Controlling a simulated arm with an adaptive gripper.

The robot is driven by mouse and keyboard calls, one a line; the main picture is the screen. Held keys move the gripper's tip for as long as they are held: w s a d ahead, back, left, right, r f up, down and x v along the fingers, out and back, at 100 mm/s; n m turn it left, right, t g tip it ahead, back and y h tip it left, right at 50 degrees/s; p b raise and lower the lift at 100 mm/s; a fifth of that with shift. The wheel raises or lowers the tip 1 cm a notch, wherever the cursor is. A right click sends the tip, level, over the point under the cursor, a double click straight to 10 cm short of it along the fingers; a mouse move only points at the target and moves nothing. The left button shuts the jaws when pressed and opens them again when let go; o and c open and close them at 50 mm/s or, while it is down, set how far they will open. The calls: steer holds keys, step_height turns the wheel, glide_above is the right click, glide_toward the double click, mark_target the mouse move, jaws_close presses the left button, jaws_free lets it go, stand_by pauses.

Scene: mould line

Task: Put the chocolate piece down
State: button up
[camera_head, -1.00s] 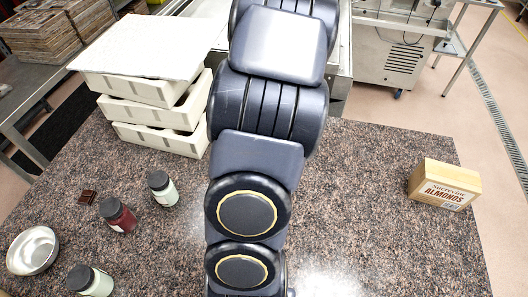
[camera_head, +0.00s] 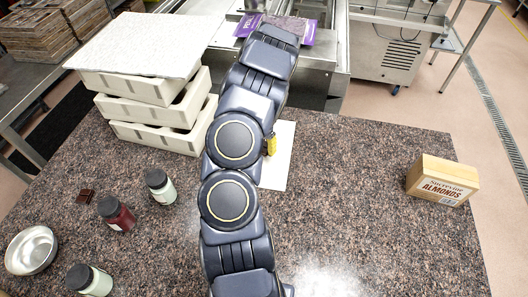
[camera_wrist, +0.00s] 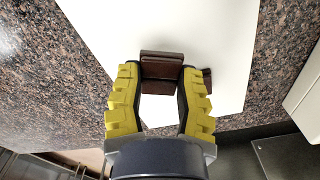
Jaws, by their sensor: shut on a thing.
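My gripper (camera_wrist: 160,72), with yellow ribbed fingers, is shut on a dark brown chocolate piece (camera_wrist: 162,57) in the wrist view. The piece is over a flat white board (camera_wrist: 200,30); I cannot tell whether it touches the board. Another dark brown piece (camera_wrist: 208,80) shows at the right finger's outer side, partly hidden by it. In the head view, a bit of a yellow finger (camera_head: 271,145) shows beside my arm, over the white board (camera_head: 279,170); my arm hides the held piece. A separate dark chocolate piece (camera_head: 86,196) lies on the left of the counter.
Stacked white trays (camera_head: 150,112) stand at the back left. A steel bowl (camera_head: 32,250), a red jar (camera_head: 117,213) and pale green jars (camera_head: 160,187) (camera_head: 92,280) are at left. An almond box (camera_head: 442,180) stands at right. A purple packet (camera_head: 308,32) lies behind. Right counter is mostly clear.

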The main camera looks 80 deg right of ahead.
step_height(320, 180, down, 3)
steer(key=shift+f, duration=0.15)
steer(key=shift+c, duration=0.4)
steer(key=o, duration=0.9)
steer(key=shift+c, duration=0.2)
